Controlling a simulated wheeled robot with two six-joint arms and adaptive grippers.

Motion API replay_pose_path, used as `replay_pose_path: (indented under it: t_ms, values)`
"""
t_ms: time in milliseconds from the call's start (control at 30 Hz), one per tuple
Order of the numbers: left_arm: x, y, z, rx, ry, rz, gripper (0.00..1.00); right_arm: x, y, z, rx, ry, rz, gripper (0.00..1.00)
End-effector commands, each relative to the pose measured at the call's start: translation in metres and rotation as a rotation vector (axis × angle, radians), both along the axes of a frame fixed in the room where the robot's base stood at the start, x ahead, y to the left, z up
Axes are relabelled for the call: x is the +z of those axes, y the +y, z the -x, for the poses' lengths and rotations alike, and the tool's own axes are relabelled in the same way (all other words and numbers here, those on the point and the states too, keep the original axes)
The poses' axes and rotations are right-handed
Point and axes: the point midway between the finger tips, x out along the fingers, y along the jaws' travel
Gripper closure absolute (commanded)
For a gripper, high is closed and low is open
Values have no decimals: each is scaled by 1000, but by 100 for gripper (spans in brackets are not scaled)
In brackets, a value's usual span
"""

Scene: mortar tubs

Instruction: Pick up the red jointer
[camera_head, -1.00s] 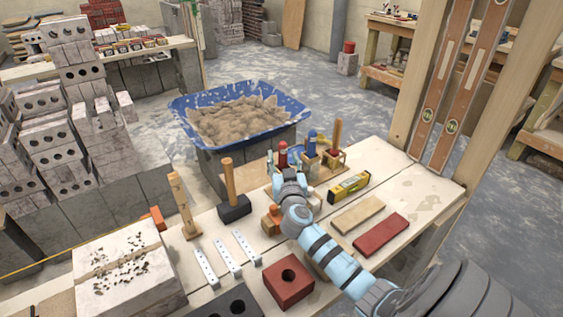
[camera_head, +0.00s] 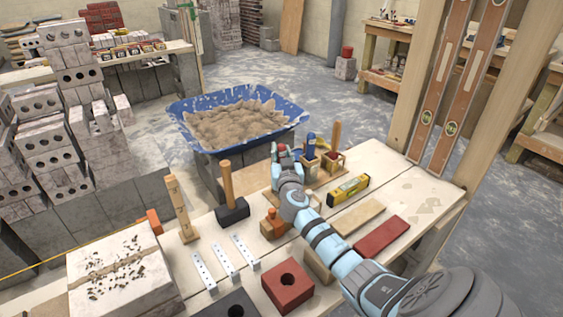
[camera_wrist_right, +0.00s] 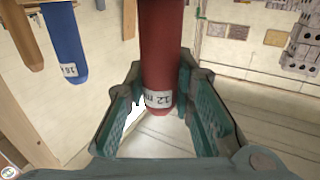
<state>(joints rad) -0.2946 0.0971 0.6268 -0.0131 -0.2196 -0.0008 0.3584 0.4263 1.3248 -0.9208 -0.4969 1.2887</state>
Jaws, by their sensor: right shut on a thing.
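The red jointer (camera_wrist_right: 160,50) stands between the fingers of my right gripper (camera_wrist_right: 150,113) in the right wrist view. Its red handle carries a white label reading 12 at the end. My right gripper is shut on it. In the head view the right gripper (camera_head: 280,160) is at the jointer rack, and only a small red part of the jointer (camera_head: 282,148) shows above it. A blue jointer (camera_head: 310,146) stands just to the right, and it also shows in the right wrist view (camera_wrist_right: 65,45). Whether the red jointer is clear of its holder is hidden.
A wooden-handled tool (camera_head: 335,140) stands right of the blue jointer. A yellow level (camera_head: 348,190) and a red block (camera_head: 382,236) lie to the right. A hammer (camera_head: 229,195) stands left. A blue mortar tub (camera_head: 185,125) is behind.

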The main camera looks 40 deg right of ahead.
Motion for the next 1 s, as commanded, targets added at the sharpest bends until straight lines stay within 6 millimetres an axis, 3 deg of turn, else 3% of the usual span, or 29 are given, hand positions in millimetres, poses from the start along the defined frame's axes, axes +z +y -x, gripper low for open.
replay_pose_path:
  t_ms: [167, 333, 467, 600, 800, 1000]
  values:
    - [2, -1, 0, 1, 1, 1, 60, 3, 0, 0, 0, 0, 0, 100]
    - [15, -2, 1, 5, 1, 4, 60, 25, 0, 0, -1, -2, 1, 100]
    - [34, -9, 3, 14, 4, 14, 60, 60, 0, 0, 0, -4, 1, 100]
    - [55, -19, 8, 21, 11, 30, 60, 109, 0, 0, 0, -5, 1, 100]
    - [77, -16, 8, 21, 13, 26, 60, 171, 0, 0, 0, -4, 1, 100]
    - [84, -14, 8, 19, 13, 22, 60, 199, 0, 0, 0, -1, 1, 100]
